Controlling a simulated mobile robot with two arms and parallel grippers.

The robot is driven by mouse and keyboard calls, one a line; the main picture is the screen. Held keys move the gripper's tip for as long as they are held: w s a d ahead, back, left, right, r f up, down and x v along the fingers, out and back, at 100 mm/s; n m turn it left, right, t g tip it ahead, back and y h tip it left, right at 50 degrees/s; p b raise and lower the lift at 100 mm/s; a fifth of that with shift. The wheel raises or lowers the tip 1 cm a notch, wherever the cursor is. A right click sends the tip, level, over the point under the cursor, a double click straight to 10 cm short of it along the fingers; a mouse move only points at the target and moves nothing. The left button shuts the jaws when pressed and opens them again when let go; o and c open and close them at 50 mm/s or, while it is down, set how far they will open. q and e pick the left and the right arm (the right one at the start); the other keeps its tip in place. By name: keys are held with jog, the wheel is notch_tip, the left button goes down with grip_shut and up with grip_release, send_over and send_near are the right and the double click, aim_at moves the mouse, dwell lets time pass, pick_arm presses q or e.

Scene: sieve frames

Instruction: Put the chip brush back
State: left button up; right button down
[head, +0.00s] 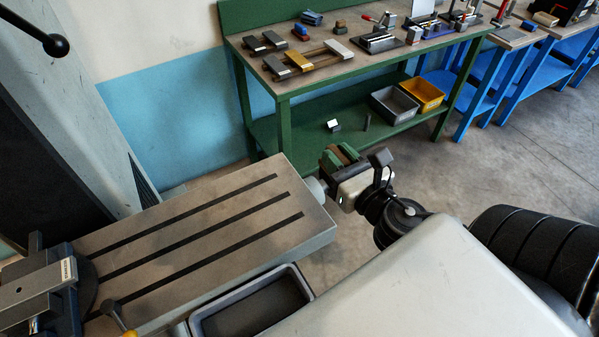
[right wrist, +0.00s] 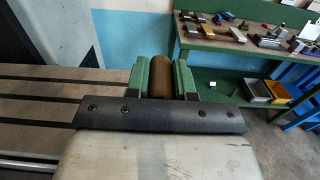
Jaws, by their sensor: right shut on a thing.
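My right gripper (head: 341,156) is beyond the right end of the slotted machine table (head: 235,205), with its green fingers toward the green workbench. In the right wrist view, its green fingers (right wrist: 161,80) are shut on a brown, rounded piece (right wrist: 161,72), which looks like the handle of the chip brush. The rest of the brush is hidden behind the gripper, so I cannot see its bristles. My left gripper is not in view.
A grey open tray (head: 303,281) sits at the table's front edge. A vise (head: 45,290) stands at the table's left. The green workbench (head: 285,85) holds several tools; grey (head: 393,105) and yellow (head: 424,93) bins are on its shelf. The slotted table's middle is clear.

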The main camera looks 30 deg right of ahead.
jog(key=shift+w+a+f, duration=0.1)
jog(key=shift+w+f, duration=0.1)
jog(key=shift+f, duration=0.05)
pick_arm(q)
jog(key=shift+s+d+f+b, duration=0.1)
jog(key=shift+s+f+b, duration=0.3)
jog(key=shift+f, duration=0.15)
pick_arm(e)
jog(key=shift+w+a+f, duration=1.2)
jog(key=shift+w+f, duration=0.2)
jog(key=shift+f, duration=0.35)
jog(key=shift+w+a+f, duration=1.15)
jog(key=shift+w+f, duration=0.2)
jog(key=shift+f, duration=0.35)
jog(key=shift+w+a+f, duration=1.2)
jog(key=shift+w+f, duration=0.2)
jog(key=shift+f, duration=0.35)
jog(key=shift+f, duration=0.2)
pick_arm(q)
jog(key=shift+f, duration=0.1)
pick_arm(e)
jog(key=c, duration=1)
grip_release()
jog(key=shift+o, duration=0.2)
